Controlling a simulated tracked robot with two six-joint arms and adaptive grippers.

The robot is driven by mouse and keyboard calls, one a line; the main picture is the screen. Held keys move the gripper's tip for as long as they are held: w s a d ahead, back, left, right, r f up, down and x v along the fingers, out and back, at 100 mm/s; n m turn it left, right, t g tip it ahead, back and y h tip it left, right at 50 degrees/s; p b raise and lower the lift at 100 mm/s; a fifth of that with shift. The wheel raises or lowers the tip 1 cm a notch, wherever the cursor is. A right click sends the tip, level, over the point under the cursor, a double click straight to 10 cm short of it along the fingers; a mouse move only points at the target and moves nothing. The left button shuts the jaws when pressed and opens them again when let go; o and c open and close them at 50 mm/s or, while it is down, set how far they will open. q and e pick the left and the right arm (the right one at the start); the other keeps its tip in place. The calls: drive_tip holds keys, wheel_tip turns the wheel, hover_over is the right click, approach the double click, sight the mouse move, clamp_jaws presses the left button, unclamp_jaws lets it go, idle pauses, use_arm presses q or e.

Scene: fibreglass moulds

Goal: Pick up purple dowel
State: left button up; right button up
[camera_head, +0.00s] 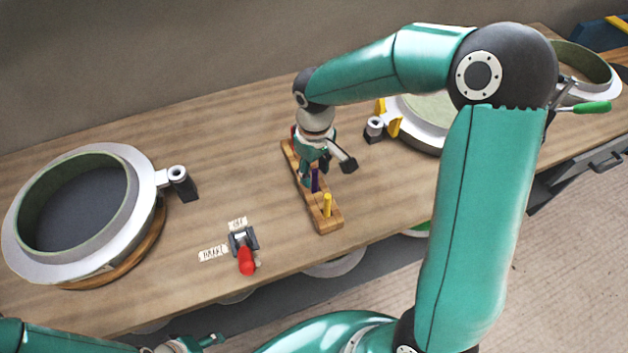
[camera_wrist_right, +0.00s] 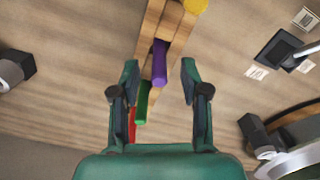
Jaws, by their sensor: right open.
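The purple dowel (camera_head: 315,180) stands in a wooden holder (camera_head: 328,223) on the workbench, partly hidden by my right gripper in the head view. In the right wrist view the purple dowel (camera_wrist_right: 160,62) shows ahead of and between the fingertips, apart from both. My right gripper (camera_wrist_right: 160,72) is open and empty, above the holder; in the head view it (camera_head: 326,172) is beside the dowel. A low part of my left arm shows at the bottom left of the head view, where the state of its jaws is unclear.
A yellow dowel (camera_head: 327,204) stands at the holder's near end; a green dowel (camera_wrist_right: 142,103) and a red one (camera_wrist_right: 132,125) are further along. A red-handled switch (camera_head: 246,260) stands near the front edge. Round moulds (camera_head: 130,160) lie left and right.

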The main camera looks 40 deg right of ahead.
drive_tip(key=shift+f, duration=0.85)
drive_tip(key=shift+c, duration=0.3)
clamp_jaws()
drive_tip(key=shift+r, duration=0.15)
